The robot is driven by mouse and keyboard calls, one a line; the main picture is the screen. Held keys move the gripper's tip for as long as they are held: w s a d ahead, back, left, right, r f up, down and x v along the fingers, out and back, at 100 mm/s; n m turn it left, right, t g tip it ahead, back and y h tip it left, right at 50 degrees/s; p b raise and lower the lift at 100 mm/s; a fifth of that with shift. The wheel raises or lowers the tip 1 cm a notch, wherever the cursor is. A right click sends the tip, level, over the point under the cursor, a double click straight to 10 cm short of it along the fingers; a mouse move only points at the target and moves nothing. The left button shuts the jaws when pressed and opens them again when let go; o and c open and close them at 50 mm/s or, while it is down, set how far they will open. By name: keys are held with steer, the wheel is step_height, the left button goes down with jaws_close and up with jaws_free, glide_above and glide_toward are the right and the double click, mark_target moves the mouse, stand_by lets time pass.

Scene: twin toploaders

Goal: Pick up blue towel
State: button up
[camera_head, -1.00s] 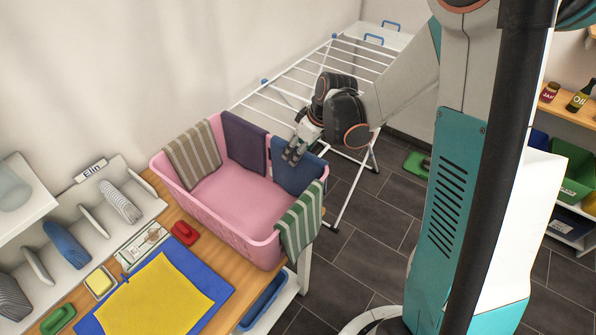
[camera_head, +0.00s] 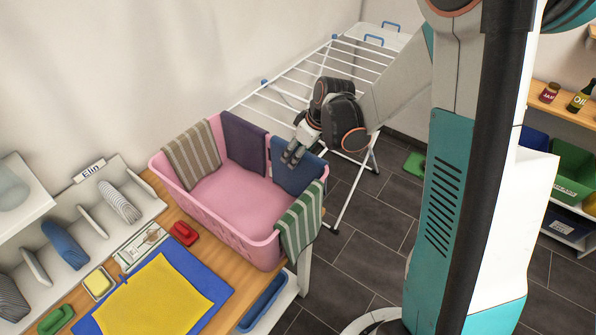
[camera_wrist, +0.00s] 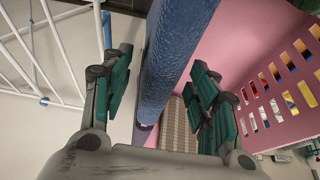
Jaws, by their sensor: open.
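The blue towel (camera_head: 297,174) hangs over the right rim of a pink laundry basket (camera_head: 237,200) in the head view. My gripper (camera_head: 288,156) is at the top of this towel. In the wrist view the blue towel (camera_wrist: 178,62) runs between the two open fingers of my gripper (camera_wrist: 155,95), with a finger on each side. The fingers look apart from the towel, though contact is hard to judge. The towel's upper edge is partly hidden by my gripper in the head view.
A beige striped towel (camera_head: 191,156), a purple towel (camera_head: 244,142) and a green striped towel (camera_head: 300,222) hang on the basket rim. A white drying rack (camera_head: 292,85) stands behind. The basket sits on a wooden table (camera_head: 165,208) with a yellow cloth (camera_head: 158,300).

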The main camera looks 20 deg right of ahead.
stand_by(0.3)
jaws_close()
steer(key=shift+r, duration=0.1)
